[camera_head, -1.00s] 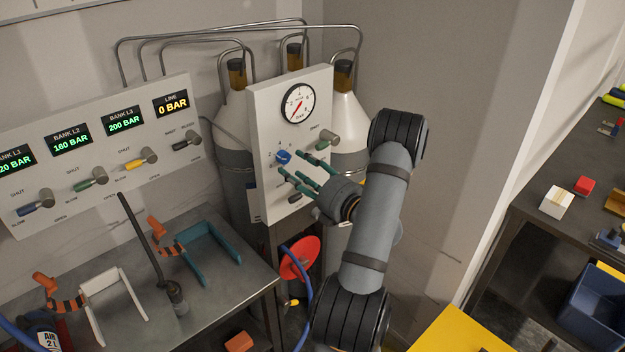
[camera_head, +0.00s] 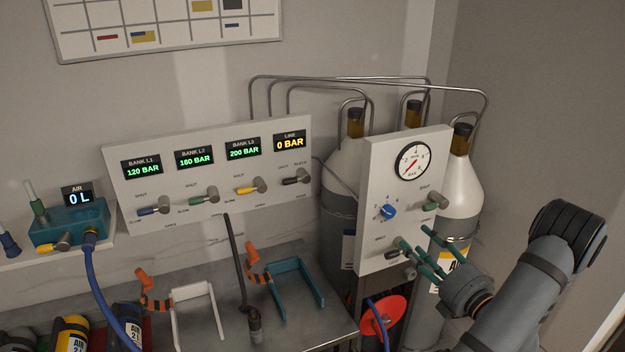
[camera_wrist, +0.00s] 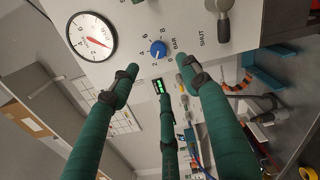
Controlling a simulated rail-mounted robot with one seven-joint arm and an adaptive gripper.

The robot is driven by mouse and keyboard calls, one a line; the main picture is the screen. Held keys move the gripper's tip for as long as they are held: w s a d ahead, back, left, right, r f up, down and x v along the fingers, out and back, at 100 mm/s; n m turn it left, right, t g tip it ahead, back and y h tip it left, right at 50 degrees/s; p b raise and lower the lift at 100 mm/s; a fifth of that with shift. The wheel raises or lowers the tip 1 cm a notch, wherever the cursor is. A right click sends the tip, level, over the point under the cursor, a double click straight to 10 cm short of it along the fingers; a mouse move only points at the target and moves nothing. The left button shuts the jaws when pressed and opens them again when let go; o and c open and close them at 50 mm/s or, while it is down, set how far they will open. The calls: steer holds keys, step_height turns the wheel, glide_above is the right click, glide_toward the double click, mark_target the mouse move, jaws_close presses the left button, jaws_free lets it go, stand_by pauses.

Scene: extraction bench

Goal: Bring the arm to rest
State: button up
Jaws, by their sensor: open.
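My gripper (camera_head: 424,257) is at the lower right in the head view, in front of the white gauge panel (camera_head: 375,240). Its green fingers are spread and hold nothing. In the wrist view the fingers of my gripper (camera_wrist: 160,90) point toward the panel, with the blue knob (camera_wrist: 158,49) just beyond them. In the head view the blue knob (camera_head: 388,212) sits left of the fingertips, and the round gauge (camera_head: 414,161) is above. I cannot tell whether a fingertip touches the small lever near the panel's lower edge.
A bank panel (camera_head: 215,170) with several coloured valves and displays stands left. Gas cylinders (camera_head: 466,180) stand behind the gauge panel. The bench holds a white bracket (camera_head: 199,318), a teal bracket (camera_head: 297,282) and an upright black rod (camera_head: 236,260). A red disc (camera_head: 382,315) is below the panel.

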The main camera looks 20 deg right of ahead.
mark_target(390, 215)
steer(key=w, duration=1.2)
steer(key=shift+d, duration=0.2)
